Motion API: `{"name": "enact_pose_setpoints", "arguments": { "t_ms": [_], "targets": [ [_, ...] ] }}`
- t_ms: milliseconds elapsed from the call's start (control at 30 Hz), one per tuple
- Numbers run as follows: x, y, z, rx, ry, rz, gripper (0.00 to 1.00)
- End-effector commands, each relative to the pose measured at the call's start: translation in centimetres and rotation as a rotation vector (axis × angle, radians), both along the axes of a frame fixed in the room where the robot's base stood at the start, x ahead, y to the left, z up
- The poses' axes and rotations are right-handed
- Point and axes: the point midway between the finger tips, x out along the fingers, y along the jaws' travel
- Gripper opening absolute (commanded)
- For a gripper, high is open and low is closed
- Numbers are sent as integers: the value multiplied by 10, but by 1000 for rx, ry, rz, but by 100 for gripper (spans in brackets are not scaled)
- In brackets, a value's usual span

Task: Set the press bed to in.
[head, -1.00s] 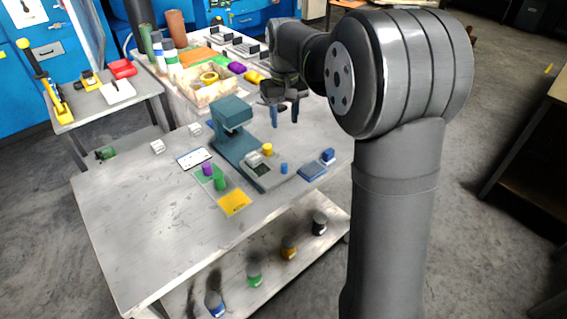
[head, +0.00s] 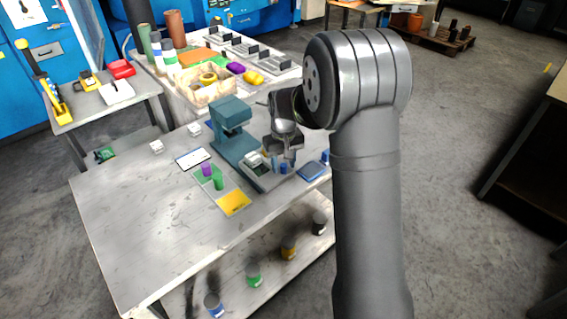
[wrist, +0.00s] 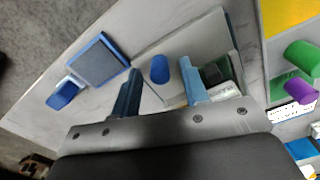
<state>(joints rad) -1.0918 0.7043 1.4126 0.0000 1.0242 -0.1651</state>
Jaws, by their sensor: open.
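The teal press (head: 228,142) stands on the bench, its long base reaching toward the front right. The press bed (head: 255,160), with a pale block and a dark plate, lies out along the base, in front of the press head. A small blue peg (head: 284,169) stands at the outer end of the base. My gripper (head: 285,160) is above that end, pointing down. In the wrist view the blue peg (wrist: 159,70) shows between my two open fingers (wrist: 160,78), and nothing is held. In the head view my gripper partly hides the bed's far side.
A blue pad (wrist: 97,59) and a blue cylinder (wrist: 64,93) are beside the base. A green cylinder (head: 218,184) and a purple one (head: 206,169) stand on a green mat, near a yellow mat (head: 235,203). The bench's front left (head: 130,220) is clear.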

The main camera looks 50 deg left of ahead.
Motion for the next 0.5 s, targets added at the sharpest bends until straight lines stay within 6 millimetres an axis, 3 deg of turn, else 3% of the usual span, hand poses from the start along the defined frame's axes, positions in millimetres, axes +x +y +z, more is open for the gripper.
{"name": "enact_pose_setpoints", "arguments": {
  "t_ms": [300, 500],
  "targets": [
    [0, 0, -3, 0, 0, 0, 41],
    [0, 0, -3, 0, 0, 0, 4]
  ]
}}
